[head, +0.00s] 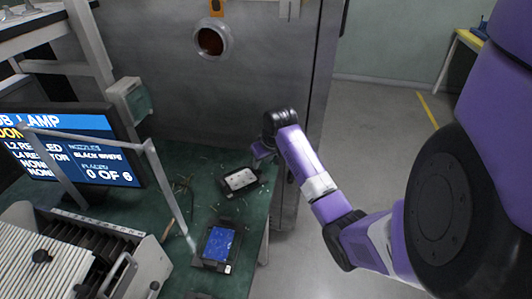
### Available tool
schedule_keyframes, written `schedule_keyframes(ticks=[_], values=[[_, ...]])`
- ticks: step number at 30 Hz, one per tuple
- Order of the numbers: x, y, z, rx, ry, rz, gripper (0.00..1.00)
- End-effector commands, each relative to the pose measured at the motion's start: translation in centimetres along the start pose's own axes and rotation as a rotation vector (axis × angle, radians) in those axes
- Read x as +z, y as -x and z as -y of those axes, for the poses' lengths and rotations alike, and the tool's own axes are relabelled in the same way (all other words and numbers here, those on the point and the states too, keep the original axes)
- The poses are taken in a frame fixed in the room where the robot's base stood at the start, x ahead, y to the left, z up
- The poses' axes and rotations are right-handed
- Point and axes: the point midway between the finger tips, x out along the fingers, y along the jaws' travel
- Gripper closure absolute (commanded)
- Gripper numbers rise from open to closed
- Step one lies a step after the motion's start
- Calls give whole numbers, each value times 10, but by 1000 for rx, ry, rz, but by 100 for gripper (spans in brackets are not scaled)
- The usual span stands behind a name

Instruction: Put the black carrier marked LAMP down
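A black carrier (239,181) with a pale insert sits at or just above the green bench top, close to the bench's right edge. Its marking is too small to read. My gripper (259,158) is at the carrier's upper right corner, pointing down toward it. The fingertips are small and dark, so I cannot tell whether they grip the carrier or only stand beside it. A second black carrier (202,262) with a blue board in it lies nearer on the bench. It has a small white label that I cannot read.
The green bench (247,223) has bare room between the carriers and bits scattered around. A screen (72,150) reads "LAMP" and "0 OF 6". A slotted grey machine (125,262) stands front left, with a slanting metal frame (165,185) beside it. A grey metal wall (250,75) rises behind.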

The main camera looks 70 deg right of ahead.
Motion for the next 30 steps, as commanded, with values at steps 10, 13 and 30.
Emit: schedule_keyframes(ticks=[10, 13, 30], values=[[-1, 70, 0, 0, 1, -3, 66], [-1, 83, 0, 0, 1, -2, 66], [0, 94, 0, 0, -1, 0, 66]])
